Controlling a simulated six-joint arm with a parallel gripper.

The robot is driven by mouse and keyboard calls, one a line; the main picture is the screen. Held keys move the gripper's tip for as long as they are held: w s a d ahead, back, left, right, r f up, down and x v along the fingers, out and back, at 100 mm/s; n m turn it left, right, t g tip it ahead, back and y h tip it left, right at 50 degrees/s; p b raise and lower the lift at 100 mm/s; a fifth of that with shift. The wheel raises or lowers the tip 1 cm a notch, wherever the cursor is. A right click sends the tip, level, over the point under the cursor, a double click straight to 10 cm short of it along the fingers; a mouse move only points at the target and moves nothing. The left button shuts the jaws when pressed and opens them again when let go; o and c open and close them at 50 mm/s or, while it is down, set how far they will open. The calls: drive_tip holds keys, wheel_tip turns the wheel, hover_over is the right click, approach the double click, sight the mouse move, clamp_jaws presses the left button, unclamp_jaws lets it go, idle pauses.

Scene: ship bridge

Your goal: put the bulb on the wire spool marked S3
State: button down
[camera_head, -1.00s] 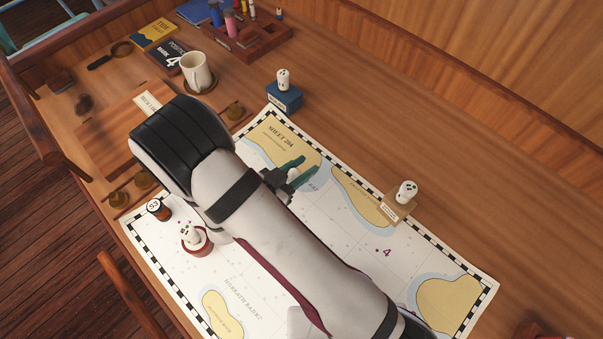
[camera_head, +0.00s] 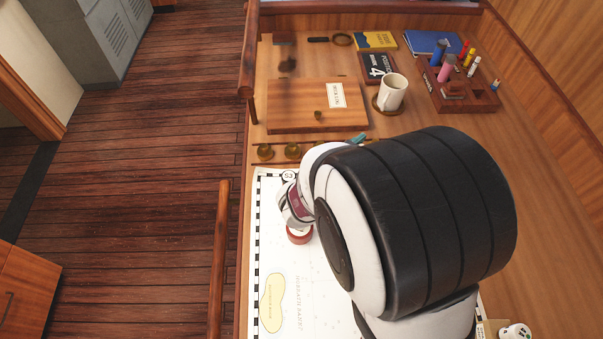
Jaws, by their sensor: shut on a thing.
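The distance between gripper and spool cannot be judged well.
Brass pieces (camera_head: 292,151) lie above S3. A wooden board (camera_head: 300,112), a mug (camera_head: 392,92) and a pen rack (camera_head: 461,87) stand farther back. A white dotted piece (camera_head: 514,331) is at bottom right.

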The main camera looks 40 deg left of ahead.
drive_tip(key=s+a+f+y, duration=0.1)
drive_tip(key=s+a+f, duration=0.2)
drive_tip(key=a, duration=0.4)
drive_tip(key=s+a+f+n, duration=0.1)
drive_tip(key=s+a+f, duration=0.2)
drive_tip(key=a+f, duration=0.3)
drive_tip(key=shift+a+f+n+g+y, duration=0.3)
drive_tip(key=shift+a+y, duration=0.1)
drive_tip(key=shift+f, duration=0.1)
drive_tip(key=c, duration=0.6)
unclamp_jaws()
